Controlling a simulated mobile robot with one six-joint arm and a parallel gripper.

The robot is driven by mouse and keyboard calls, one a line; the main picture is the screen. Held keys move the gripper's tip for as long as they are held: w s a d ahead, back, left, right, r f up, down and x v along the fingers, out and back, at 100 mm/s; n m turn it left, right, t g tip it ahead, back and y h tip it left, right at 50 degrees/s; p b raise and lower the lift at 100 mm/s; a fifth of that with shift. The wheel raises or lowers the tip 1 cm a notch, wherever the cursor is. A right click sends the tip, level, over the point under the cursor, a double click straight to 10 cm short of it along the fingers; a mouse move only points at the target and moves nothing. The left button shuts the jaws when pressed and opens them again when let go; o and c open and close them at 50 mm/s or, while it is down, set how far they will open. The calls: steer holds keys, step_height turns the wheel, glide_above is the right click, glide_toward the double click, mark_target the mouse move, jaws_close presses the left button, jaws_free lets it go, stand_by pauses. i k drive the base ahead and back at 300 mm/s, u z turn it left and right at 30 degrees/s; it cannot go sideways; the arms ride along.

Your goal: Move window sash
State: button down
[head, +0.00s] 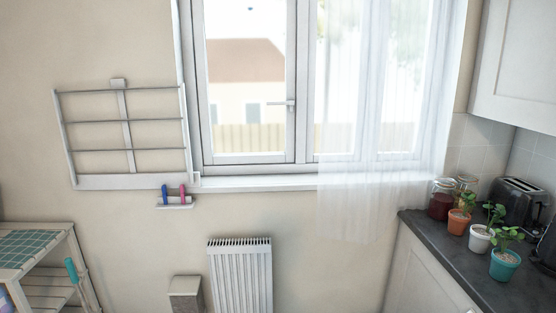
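The window sash (202,161) is the white-framed left pane of the window, in the upper middle of the head view. It appears closed in its frame. Its handle (283,103) sits on the sash's right upright, with the lever pointing left. A sheer white curtain (345,195) hangs over part of the right pane and falls below the sill. My gripper is not in view.
A wall drying rack (120,182) is left of the window and reaches its frame. The sill (255,184) looks bare. Below are a radiator (240,275) and a bin (186,293). Potted plants (505,264), jars and a toaster (522,204) crowd the right counter.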

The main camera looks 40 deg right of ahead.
mark_target(210, 158)
steer(key=u, duration=0.1)
steer(key=i, duration=0.95)
